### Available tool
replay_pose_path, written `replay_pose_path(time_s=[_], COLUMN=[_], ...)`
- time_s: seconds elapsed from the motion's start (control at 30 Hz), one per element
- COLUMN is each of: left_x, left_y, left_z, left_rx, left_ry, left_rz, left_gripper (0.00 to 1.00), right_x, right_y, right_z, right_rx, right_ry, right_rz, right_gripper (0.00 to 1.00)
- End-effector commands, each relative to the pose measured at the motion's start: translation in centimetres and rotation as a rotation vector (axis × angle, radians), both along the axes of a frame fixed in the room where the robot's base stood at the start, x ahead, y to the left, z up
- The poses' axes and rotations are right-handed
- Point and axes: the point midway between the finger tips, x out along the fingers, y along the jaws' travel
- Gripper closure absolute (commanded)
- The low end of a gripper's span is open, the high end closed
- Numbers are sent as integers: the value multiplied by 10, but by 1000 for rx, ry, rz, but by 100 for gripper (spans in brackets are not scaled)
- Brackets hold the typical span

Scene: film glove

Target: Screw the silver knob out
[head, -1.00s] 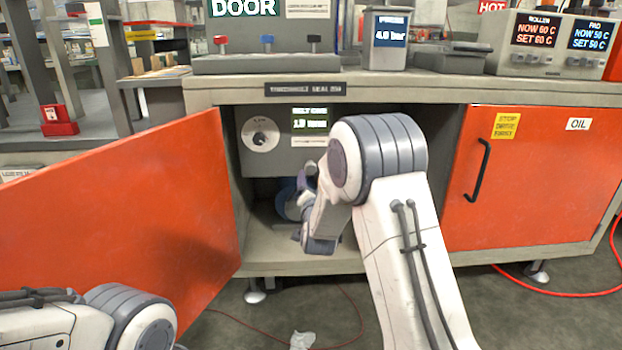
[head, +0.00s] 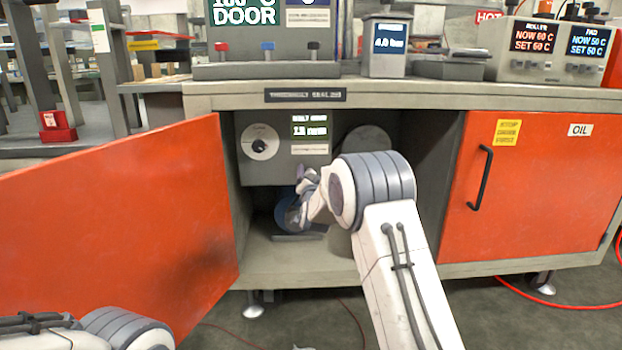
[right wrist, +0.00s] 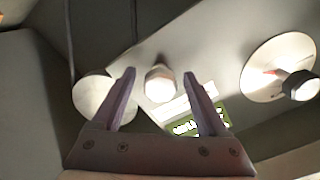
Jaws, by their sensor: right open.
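In the right wrist view, a small silver knob (right wrist: 160,83) shows beyond and between the two fingertips of my right gripper (right wrist: 160,80). The fingers are open, one on each side of it in the picture; I cannot tell whether they reach around it. In the head view, my right gripper (head: 304,182) is inside the open cabinet, just below the grey control panel (head: 285,170). The silver knob cannot be made out there. My left gripper is out of view; only part of the left arm shows at the bottom left.
A white dial with a black knob (head: 260,142) and a lit display (head: 310,127) are on the panel. A blue round thing (head: 286,210) is behind my gripper. The open orange door (head: 120,220) bounds the left side, a closed orange door (head: 545,180) the right.

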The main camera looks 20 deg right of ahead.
Motion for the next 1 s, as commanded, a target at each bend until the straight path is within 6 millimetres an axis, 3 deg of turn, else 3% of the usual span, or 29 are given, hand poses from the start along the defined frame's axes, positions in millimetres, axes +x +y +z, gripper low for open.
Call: replay_pose_path(time_s=[0.03, 0.2, 0.23, 0.63, 1.0], left_x=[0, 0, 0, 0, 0], left_y=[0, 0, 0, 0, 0], left_z=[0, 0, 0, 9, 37], left_rx=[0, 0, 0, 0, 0], left_ry=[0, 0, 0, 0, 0], left_rz=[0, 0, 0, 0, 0], left_gripper=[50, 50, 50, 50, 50], right_x=[0, 0, 0, 0, 0], right_y=[0, 0, 0, 0, 0], right_z=[0, 0, 0, 2, 4], right_rx=[0, 0, 0, -70, -351], right_ry=[0, 0, 0, 22, 103], right_rz=[0, 0, 0, 0, 1], right_gripper=[31, 96, 100, 100, 100])
